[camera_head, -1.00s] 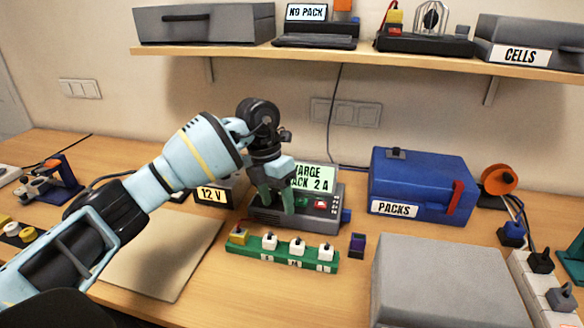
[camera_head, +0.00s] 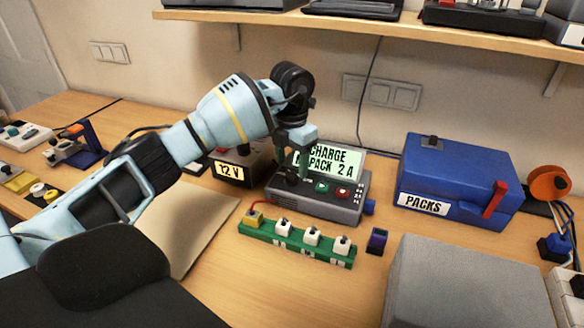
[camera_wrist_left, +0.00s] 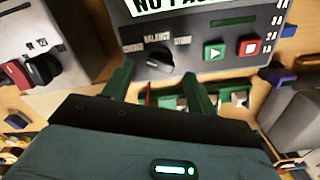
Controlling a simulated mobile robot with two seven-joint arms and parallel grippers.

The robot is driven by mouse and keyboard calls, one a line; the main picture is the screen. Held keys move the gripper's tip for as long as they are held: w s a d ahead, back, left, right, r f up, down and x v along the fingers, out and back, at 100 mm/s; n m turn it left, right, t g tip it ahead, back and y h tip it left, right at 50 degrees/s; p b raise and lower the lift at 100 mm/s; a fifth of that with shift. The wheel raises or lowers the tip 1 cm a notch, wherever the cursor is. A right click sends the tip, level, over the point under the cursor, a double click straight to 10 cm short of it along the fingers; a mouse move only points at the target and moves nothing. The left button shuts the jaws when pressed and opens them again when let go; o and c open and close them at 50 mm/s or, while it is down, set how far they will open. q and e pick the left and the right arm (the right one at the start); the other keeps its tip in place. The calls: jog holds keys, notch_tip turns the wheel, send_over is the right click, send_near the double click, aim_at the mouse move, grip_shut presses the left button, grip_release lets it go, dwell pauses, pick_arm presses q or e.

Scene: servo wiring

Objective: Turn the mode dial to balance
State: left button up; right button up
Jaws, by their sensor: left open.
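The charger (camera_head: 335,204) is a grey box with a lit screen (camera_head: 345,164) whose visible text reads CHARGE and PACK 2 A. Its black mode dial (camera_head: 291,175) is on the left of the panel, partly behind my gripper. In the left wrist view the dial (camera_wrist_left: 160,63) sits below the labels CHARGE, BALANCE and STORE; I cannot tell its pointer direction clearly. My left gripper (camera_head: 301,166) is at the dial in the head view. In the left wrist view its green fingers (camera_wrist_left: 158,88) are spread and empty, with the dial just beyond the gap. My right gripper is not in view.
Green play and red stop buttons (camera_head: 321,187) sit right of the dial. A green strip with white plugs (camera_head: 297,244) lies in front of the charger. A 12 V box (camera_head: 242,165) stands left, a blue PACKS box (camera_head: 459,185) right, and a grey box (camera_head: 470,285) front right.

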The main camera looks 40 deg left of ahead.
aim_at(292, 178)
pick_arm(q)
jog(key=shift+f, duration=1.2)
jog(key=c, duration=1)
jog(key=shift+o, duration=0.2)
jog(key=m, duration=1.1)
jog(key=shift+m, duration=0.4)
